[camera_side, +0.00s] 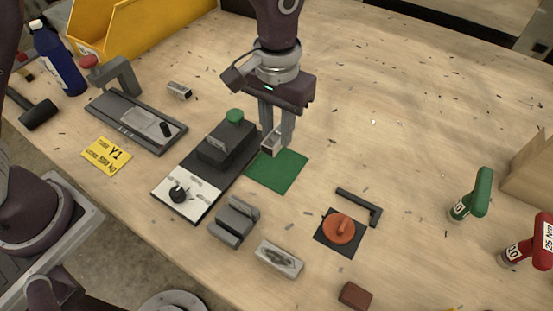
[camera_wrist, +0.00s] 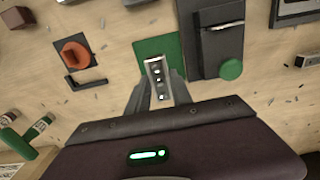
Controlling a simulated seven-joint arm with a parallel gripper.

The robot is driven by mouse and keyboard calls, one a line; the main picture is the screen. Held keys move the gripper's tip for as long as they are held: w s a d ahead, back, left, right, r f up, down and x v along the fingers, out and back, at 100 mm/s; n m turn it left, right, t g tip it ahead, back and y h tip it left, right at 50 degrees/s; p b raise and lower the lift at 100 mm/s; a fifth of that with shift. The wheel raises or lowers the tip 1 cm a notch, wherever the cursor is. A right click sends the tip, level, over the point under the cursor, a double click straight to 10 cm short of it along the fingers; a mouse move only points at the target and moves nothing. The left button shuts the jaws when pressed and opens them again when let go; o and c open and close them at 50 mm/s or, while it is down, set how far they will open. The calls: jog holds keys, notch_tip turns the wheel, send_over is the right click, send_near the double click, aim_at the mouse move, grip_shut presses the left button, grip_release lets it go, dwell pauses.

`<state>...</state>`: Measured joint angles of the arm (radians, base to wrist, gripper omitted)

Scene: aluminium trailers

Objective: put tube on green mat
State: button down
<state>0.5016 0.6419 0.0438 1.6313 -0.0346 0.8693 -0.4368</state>
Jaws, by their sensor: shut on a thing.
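The tube (camera_side: 270,144) is a short silvery metal piece with a square section, and it also shows in the wrist view (camera_wrist: 157,72) with holes along its face. My gripper (camera_side: 275,140) is shut on it, one finger on each side, as the wrist view (camera_wrist: 158,97) also shows. The green mat (camera_side: 281,174) is a flat square on the table, partly under the tube in the side view. In the wrist view the mat (camera_wrist: 149,47) shows just beyond the tube. The tube is at the mat's far edge; its height above the table is hard to tell.
A dark device with a green knob (camera_side: 234,116) stands directly left of the mat. A grey vise-like block (camera_side: 235,222) and an orange knob on a black plate (camera_side: 341,229) are nearby. Another small metal piece (camera_side: 179,91) lies at the back left.

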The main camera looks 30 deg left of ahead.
aim_at(277, 166)
notch_tip(277, 166, down, 8)
jog(key=shift+r, duration=0.2)
jog(key=shift+f, duration=0.15)
jog(key=c, duration=1.1)
grip_release()
jog(key=shift+c, duration=0.2)
